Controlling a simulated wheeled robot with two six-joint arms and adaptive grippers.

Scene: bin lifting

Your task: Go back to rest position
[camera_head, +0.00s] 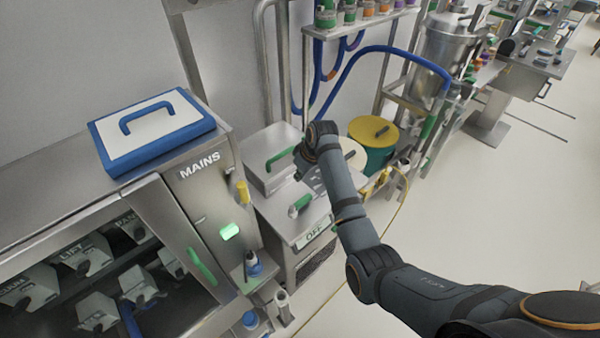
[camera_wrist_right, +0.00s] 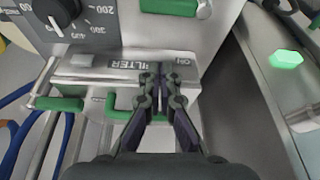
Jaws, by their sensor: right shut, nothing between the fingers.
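My right arm (camera_head: 345,200) reaches in from the lower right of the head view, bent at the elbow, with its wrist by the grey boxes beside the MAINS cabinet. My right gripper (camera_head: 310,178) points down there, partly hidden by the wrist. In the right wrist view my right gripper (camera_wrist_right: 160,80) is shut and empty, its fingertips over the strip marked FILTER (camera_wrist_right: 130,65). I cannot tell whether they touch it. My left gripper is not in view.
The MAINS cabinet (camera_head: 205,190) with a lit green button (camera_head: 229,231) stands left of the arm. A blue-edged lid (camera_head: 155,130) lies on top. Green handles (camera_wrist_right: 52,104) and a dial (camera_wrist_right: 55,10) are close to the gripper. Open floor (camera_head: 480,210) lies to the right.

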